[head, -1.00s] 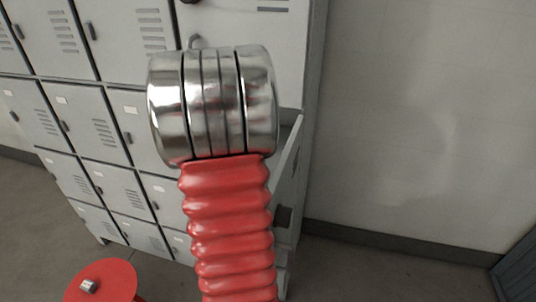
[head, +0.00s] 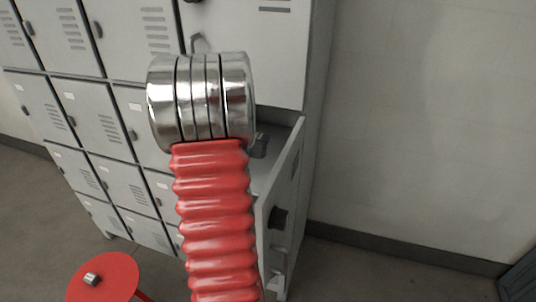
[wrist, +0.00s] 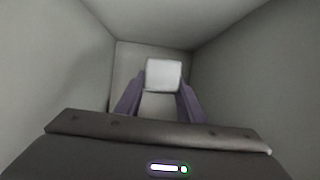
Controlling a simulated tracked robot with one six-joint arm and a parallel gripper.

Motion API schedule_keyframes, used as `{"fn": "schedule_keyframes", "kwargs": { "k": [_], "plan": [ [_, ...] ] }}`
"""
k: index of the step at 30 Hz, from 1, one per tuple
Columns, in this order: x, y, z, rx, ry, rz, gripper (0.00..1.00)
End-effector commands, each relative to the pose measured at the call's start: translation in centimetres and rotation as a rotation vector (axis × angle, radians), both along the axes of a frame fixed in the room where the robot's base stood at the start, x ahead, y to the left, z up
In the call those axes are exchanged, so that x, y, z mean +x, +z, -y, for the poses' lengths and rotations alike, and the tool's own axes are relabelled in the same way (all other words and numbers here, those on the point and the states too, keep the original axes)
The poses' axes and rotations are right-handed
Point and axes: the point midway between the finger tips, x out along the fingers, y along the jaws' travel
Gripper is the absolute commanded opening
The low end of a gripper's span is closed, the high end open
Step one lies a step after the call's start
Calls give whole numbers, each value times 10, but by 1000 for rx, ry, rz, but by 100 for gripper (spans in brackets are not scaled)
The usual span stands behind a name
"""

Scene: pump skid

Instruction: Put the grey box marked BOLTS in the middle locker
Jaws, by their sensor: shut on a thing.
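In the wrist view, my gripper (wrist: 163,90) is shut on a small light grey box (wrist: 164,72), held between its two purple fingers. The box's face is plain from here, with no readable marking. The fingers and box are inside a grey-walled compartment, in front of its back wall (wrist: 128,62). In the head view, an open locker (head: 278,132) shows behind my arm, in the right column below a closed upper door. Its door (head: 287,185) is swung outward. The box is hidden in the head view. Whether it touches the locker floor cannot be told.
Closed grey lockers (head: 95,115) fill the left side. A round red stool (head: 105,275) stands low at the left with a small metal piece (head: 91,279) on it.

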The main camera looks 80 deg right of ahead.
Motion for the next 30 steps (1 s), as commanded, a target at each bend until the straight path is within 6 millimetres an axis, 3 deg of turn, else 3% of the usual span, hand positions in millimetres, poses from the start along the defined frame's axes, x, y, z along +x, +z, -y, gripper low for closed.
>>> {"fn": "schedule_keyframes", "kwargs": {
  "k": [8,21,30],
  "plan": [
    [-2,-4,0,-1,-3,0,5],
    [-3,-56,0,0,-4,-1,5],
    [-3,-58,1,-2,-4,0,5]
  ]
}}
